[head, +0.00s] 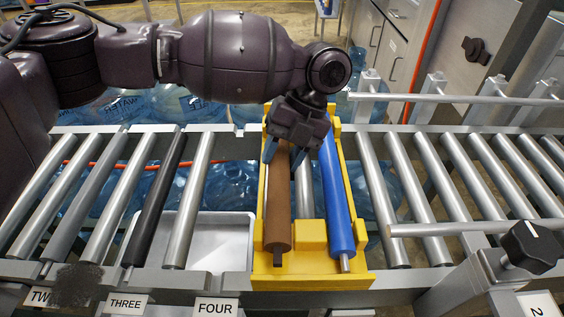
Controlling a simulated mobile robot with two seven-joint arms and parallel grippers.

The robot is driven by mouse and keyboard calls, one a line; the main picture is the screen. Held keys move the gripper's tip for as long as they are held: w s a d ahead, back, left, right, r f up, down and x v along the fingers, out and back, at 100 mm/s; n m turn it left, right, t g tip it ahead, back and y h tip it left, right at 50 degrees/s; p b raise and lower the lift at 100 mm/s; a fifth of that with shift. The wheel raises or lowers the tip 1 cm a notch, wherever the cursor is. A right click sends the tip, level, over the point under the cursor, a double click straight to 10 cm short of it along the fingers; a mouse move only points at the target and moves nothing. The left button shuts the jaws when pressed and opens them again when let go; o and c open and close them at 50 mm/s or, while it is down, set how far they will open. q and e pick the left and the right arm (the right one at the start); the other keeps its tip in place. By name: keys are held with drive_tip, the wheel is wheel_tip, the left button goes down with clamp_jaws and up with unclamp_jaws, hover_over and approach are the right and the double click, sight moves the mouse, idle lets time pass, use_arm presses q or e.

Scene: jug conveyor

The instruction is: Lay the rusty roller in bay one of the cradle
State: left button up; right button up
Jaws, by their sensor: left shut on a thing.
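The rusty brown roller (277,205) lies lengthwise over the left side of the yellow cradle (310,280). Its near end, with a dark stub, is at the cradle's front. I cannot tell whether it rests fully in the cradle or hangs just above it. My left gripper (285,152) is shut on the roller toward its far end and hides that end. A blue roller (337,200) lies in the right side of the cradle, with a gap between it and the rusty one. My right gripper is not in view.
Grey conveyor rollers (190,200) run on both sides of the cradle, with one black roller (155,200) at left. A light tray (215,245) sits below an open gap left of the cradle. Labels (217,307) mark the front rail. A black knob (530,245) stands at right.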

use_arm(q)
drive_tip(key=shift+f, duration=1.25)
drive_tip(key=shift+r, duration=0.1)
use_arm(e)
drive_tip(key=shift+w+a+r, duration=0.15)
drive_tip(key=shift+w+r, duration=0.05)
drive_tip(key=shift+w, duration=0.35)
use_arm(q)
drive_tip(key=o, duration=1.2)
drive_tip(key=shift+c, duration=0.2)
drive_tip(key=p+v, duration=0.1)
drive_tip(key=v, duration=1.1)
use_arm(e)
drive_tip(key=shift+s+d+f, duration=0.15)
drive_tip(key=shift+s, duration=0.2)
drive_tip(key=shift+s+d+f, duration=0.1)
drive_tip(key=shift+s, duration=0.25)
